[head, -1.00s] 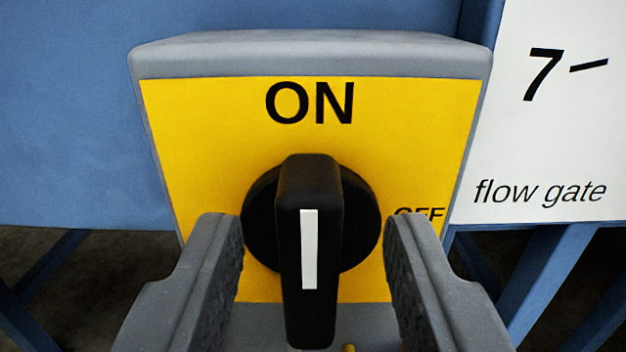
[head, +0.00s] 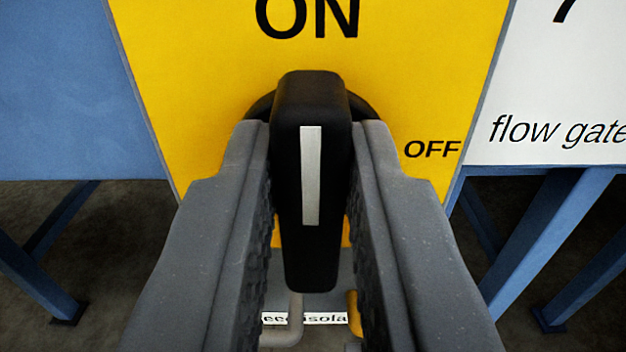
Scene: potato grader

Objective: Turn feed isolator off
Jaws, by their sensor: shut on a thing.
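The feed isolator has a yellow face plate (head: 200,80) with ON at the top and OFF at the right. Its black rotary handle (head: 311,255) stands upright, with its white stripe vertical, in line with ON. My gripper (head: 312,165) is shut on the handle, one grey finger on each side of it. The fingers hide most of the round black base behind the handle. A label (head: 305,318) below is partly hidden; "isola" can be read on it.
A white "flow gate" sign (head: 560,80) is to the right of the isolator. A blue panel (head: 60,90) is at the left, and blue frame legs (head: 545,235) stand below on both sides. A yellow bent piece (head: 354,312) and a grey one (head: 290,325) show below the handle.

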